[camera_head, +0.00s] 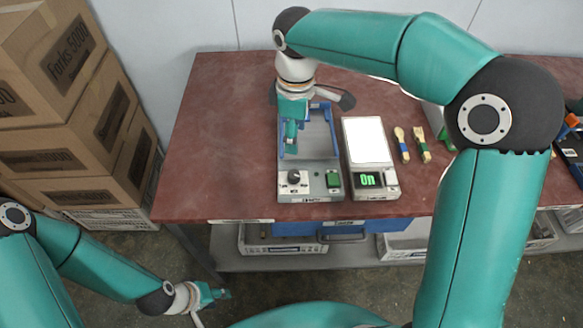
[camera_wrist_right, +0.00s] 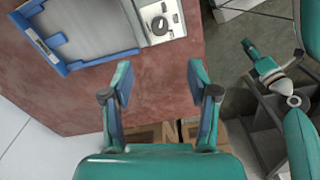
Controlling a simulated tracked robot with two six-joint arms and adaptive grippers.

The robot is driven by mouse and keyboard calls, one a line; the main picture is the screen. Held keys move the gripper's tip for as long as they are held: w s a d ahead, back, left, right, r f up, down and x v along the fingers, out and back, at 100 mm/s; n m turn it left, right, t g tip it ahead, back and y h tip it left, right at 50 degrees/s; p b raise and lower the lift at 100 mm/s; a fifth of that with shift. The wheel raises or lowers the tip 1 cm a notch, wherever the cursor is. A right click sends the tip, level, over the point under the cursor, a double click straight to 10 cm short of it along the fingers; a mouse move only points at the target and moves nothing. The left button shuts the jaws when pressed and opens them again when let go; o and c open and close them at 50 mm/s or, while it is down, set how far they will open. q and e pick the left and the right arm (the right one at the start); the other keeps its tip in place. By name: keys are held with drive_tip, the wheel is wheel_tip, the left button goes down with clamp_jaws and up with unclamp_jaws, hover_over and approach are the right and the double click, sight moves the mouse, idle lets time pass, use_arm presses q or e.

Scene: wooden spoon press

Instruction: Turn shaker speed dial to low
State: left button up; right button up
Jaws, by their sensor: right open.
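The shaker (camera_head: 310,185) stands on the table, a grey box with a blue-framed platform on top. Its black speed dial (camera_head: 294,177) is on the front panel at left, with a green switch (camera_head: 333,180) at right. The dial also shows in the right wrist view (camera_wrist_right: 160,25); its setting is too small to read. My right gripper (camera_head: 290,145) is over the left part of the shaker platform in the head view. In the wrist view its fingers (camera_wrist_right: 160,85) are apart and empty, clear of the dial. My left gripper (camera_head: 218,293) hangs low in front of the table; its fingers are unclear.
A scale (camera_head: 367,142) with a lit green "On" display stands right of the shaker. Two wooden spoons (camera_head: 411,145) lie right of it. Cardboard boxes (camera_head: 75,110) are stacked left of the table (camera_head: 215,130). The tabletop left of the shaker is clear.

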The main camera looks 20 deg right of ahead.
sight(294, 174)
wheel_tip(294, 174, down, 15)
drive_tip(key=shift+f+p, duration=0.2)
drive_tip(key=shift+p, duration=0.2)
clamp_jaws()
idle(0.4)
